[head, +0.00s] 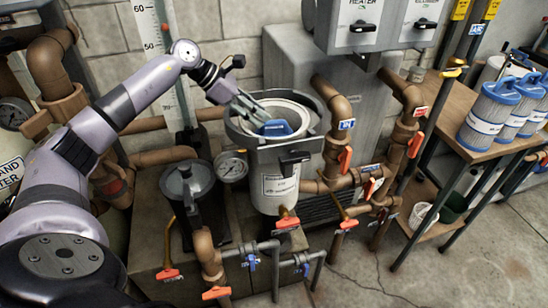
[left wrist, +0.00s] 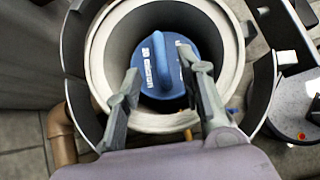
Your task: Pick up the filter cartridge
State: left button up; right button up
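A filter cartridge with a blue cap (head: 277,128) sits inside the open grey filter housing (head: 277,190). In the left wrist view the blue cap (left wrist: 162,66), with white lettering and a raised grip bar, shows inside the pale ring of the housing (left wrist: 98,65). The cartridge's body is hidden below the cap. My left gripper (head: 254,112) reaches into the housing's mouth from the upper left. In the left wrist view its fingers (left wrist: 160,72) are spread on either side of the cap's middle, with nothing held between them. Whether they touch the cap is unclear. My right gripper is out of view.
Several blue-capped cartridges (head: 489,112) stand on the wooden table (head: 453,117) at the right. Brown pipes (head: 340,110) with orange-handled valves crowd the housing's right side. A smaller dark lidded pot (head: 188,185) and a pressure gauge (head: 231,167) stand at its left. Floor is clear at lower right.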

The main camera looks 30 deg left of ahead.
pick_arm(q)
jog(key=p+x, duration=0.1)
jog(key=x, duration=0.3)
jog(key=shift+w+d+f, duration=0.15)
jog(key=shift+w+d, duration=0.1)
jog(key=shift+d, duration=0.15)
grip_shut()
dwell(0.7)
